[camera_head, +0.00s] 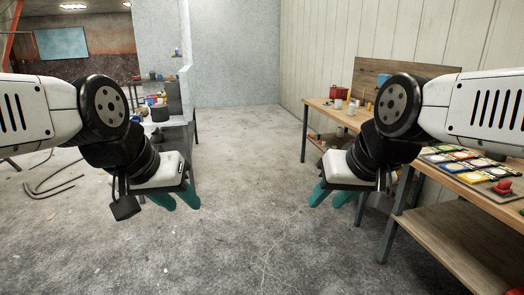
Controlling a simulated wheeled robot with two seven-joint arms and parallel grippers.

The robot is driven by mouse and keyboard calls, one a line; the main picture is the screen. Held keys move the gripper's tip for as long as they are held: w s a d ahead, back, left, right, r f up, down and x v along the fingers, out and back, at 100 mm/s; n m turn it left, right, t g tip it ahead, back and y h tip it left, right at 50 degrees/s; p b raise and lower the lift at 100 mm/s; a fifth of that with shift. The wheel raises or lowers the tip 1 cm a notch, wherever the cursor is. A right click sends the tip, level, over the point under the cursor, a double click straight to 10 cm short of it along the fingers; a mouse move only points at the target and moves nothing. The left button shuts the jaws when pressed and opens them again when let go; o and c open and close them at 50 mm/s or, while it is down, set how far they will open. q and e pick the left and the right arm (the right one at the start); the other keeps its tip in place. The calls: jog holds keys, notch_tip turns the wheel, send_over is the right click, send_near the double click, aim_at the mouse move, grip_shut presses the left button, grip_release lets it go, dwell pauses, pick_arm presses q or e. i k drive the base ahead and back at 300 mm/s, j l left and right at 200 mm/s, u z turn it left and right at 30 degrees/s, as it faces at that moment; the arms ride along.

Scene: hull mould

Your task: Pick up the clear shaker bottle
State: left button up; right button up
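I cannot make out a clear shaker bottle for certain in the head view. Small items on both benches are too small or partly hidden to tell. My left gripper (176,201) hangs over the floor at centre left, its two teal fingers apart with nothing between them. My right gripper (331,198) hangs over the floor at centre right, left of the right workbench, its teal fingers also apart and empty. Neither gripper touches anything.
A wooden workbench (465,188) runs along the right, holding a red container (339,93), pale cups (338,104), several coloured cards (447,157) and a red button (503,187). A cluttered bench (176,122) stands at back left. Hoses (48,188) lie on the left floor. The middle floor is clear.

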aim_at(352, 107)
jog(key=i+j, duration=0.15)
jog(key=i, duration=0.55)
jog(key=i+j, duration=0.1)
jog(key=i, duration=0.6)
jog(key=i+j+u, duration=0.1)
jog(key=i, duration=0.55)
jog(key=i+l+z, duration=0.4)
jog(key=i, duration=0.4)
jog(key=i+j+z, duration=0.1)
jog(key=i+z, duration=0.3)
jog(key=i, duration=0.35)
jog(key=i+j+z, duration=0.2)
jog(key=i+z, duration=0.2)
jog(key=i, duration=0.4)
jog(key=i+z, duration=0.3)
jog(key=i, duration=0.25)
jog(key=i+z, duration=0.25)
jog(key=i, duration=0.35)
jog(key=i+j+z, duration=0.3)
jog(key=i, duration=0.2)
jog(key=i+l, duration=0.05)
